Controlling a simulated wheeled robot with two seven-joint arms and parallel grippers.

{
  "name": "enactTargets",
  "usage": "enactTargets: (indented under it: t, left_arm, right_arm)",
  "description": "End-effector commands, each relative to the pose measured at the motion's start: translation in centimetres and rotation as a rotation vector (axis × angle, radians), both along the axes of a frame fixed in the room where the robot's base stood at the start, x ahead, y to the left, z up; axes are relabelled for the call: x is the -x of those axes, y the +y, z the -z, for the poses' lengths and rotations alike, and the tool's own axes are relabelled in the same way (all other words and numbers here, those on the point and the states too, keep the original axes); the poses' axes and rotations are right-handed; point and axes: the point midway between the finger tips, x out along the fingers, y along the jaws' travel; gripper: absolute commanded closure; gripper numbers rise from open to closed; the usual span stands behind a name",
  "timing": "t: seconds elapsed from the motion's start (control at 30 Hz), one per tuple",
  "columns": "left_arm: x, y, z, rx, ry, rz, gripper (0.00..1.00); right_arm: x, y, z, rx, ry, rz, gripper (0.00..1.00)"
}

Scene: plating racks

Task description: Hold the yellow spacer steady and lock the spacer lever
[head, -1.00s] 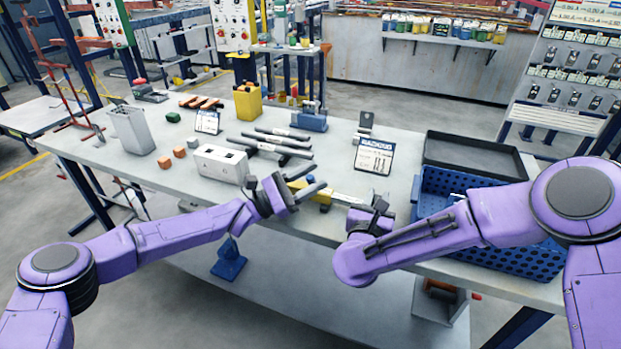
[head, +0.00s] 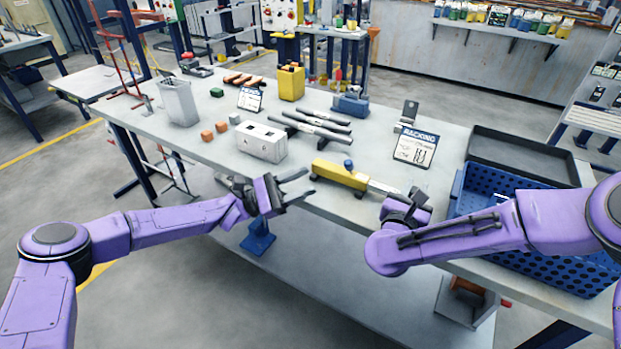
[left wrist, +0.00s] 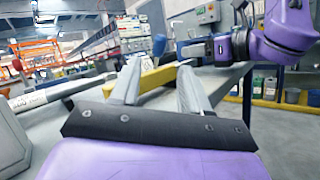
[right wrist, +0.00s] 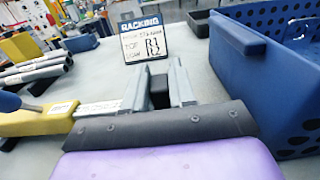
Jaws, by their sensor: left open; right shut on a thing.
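The yellow spacer (head: 338,174) lies near the table's front edge, with a blue knob (head: 349,164) on top and a pale metal bar (head: 384,188) out of its right end. My right gripper (head: 412,198) is at that bar's far end, shut on it; the exact grip is hard to see. In the right wrist view the yellow body (right wrist: 35,120) is at the left and its bar runs to my fingers. My left gripper (head: 309,184) is open and empty, in front of the spacer's left end. In the left wrist view the spacer (left wrist: 155,78) shows beyond the parted fingers.
A white block with holes (head: 262,142) and several dark rods (head: 318,128) lie behind the spacer. A racking sign (head: 415,146) stands behind the bar. A blue perforated crate (head: 478,222) is right of my right gripper, with a black tray (head: 530,155) behind it.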

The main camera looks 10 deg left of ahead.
Motion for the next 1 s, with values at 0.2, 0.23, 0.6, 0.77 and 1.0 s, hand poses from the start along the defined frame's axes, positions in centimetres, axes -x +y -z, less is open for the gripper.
enactTargets:
  t: [0.2, 0.23, 0.6, 0.77, 1.0]
  left_arm:
    - [-0.3, 0.4, -0.7, 0.000, -0.012, -0.009, 0.52]
    - [-0.4, 0.8, -1.5, 0.005, -0.027, -0.013, 0.52]
    - [1.3, -2.0, -4.5, -0.288, 0.102, -0.088, 0.52]
    - [0.4, -2.3, -3.4, -0.324, 0.168, -0.134, 0.52]
    - [-1.9, -6.7, -3.4, -0.322, 0.173, -0.133, 0.52]
  right_arm:
    - [0.0, 0.0, 0.0, 0.000, -0.001, 0.001, 1.00]
    - [0.0, 0.0, -0.1, 0.000, -0.001, 0.001, 1.00]
    - [0.0, 0.0, 0.0, -0.001, 0.000, 0.000, 1.00]
    - [0.0, 0.0, 0.0, -0.001, -0.001, 0.000, 1.00]
    - [0.0, 0.0, 0.0, -0.001, -0.001, 0.000, 1.00]
